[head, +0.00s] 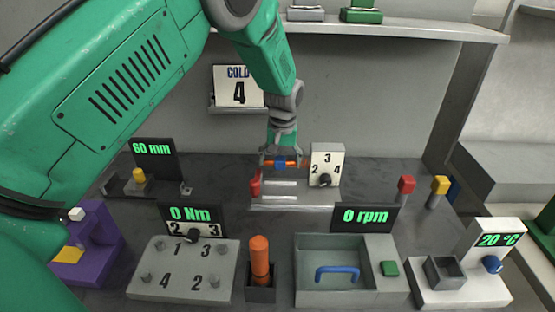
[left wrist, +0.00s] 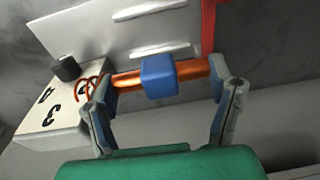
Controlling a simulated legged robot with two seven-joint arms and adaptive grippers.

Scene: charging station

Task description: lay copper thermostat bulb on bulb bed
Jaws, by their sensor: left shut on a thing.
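The copper thermostat bulb (head: 293,164) is an orange rod with a blue block around its middle. My left gripper (head: 280,161) is shut on it; it hangs level behind the grey plate. In the left wrist view the bulb (left wrist: 133,80) lies across between the two fingers (left wrist: 165,100), with a thin copper coil (left wrist: 90,88) at its left end. The grey plate with pale raised strips (head: 262,202), seemingly the bulb bed, stands in front of the gripper. The bulb appears apart from the strips. My right gripper is not in view.
A white dial box (head: 327,153) with a black knob stands right of the plate. A red lever (head: 255,184) stands at its left edge. A 0 Nm display (head: 190,214) and a 0 rpm display (head: 366,217) stand nearer. A shelf (head: 400,28) runs above.

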